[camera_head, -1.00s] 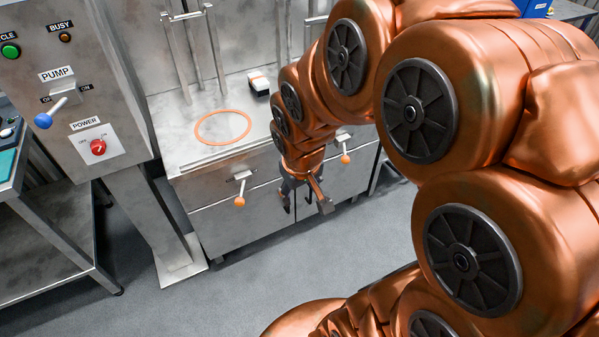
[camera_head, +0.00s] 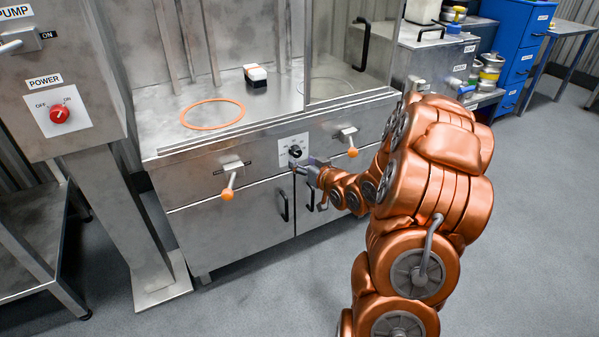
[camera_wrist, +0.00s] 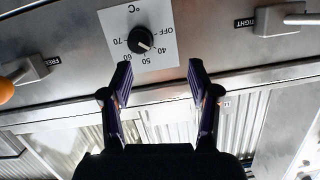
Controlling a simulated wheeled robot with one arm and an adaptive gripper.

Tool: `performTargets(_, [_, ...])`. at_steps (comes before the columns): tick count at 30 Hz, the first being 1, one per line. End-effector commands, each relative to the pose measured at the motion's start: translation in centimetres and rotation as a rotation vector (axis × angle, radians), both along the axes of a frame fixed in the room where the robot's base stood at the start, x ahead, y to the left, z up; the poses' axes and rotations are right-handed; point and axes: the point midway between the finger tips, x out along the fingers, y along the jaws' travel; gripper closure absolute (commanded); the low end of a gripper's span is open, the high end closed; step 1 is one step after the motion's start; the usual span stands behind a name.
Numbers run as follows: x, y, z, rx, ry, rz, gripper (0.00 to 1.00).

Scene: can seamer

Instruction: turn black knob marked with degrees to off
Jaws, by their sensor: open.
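The black knob (camera_head: 295,151) sits on a white dial plate on the front of the steel machine, between two orange-tipped levers. In the wrist view the knob (camera_wrist: 141,40) shows a white pointer mark aimed toward the lower right, around 40 to 50. The plate (camera_wrist: 165,58) is printed with °C, OFF and numbers from 40 to 70. OFF is at the knob's upper right in that view. My gripper (camera_wrist: 160,76) is open and empty, its fingers pointing toward the panel just short of the knob. It also shows in the head view (camera_head: 304,166), close to the plate.
A left lever (camera_head: 228,188) and a right lever (camera_head: 352,147) stick out from the front on either side. Cabinet handles (camera_head: 283,205) are below. A red POWER switch (camera_head: 60,115) is on the left box. Open floor lies in front.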

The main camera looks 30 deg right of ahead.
Motion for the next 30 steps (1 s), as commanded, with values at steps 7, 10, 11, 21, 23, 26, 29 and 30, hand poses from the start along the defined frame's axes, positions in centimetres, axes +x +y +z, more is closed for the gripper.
performTargets(7, [-0.5,-2.5,-2.8,0.075,-0.201,-0.024,0.39])
performTargets(10, [-0.7,-2.8,-2.8,0.086,-0.232,-0.026,0.39])
performTargets(11, [-0.6,-2.8,-2.8,0.087,-0.238,-0.027,0.39])
performTargets(21, [2.4,-2.9,-2.6,0.089,-0.246,-0.024,0.39])
performTargets(23, [3.1,-2.9,-2.7,0.087,-0.244,-0.023,0.39])
performTargets(26, [4.4,-3.0,-2.6,0.086,-0.247,-0.025,0.39])
performTargets(29, [5.4,-3.0,-2.6,0.087,-0.246,-0.024,0.39])
performTargets(30, [5.7,-3.0,-2.6,0.088,-0.245,-0.024,0.39])
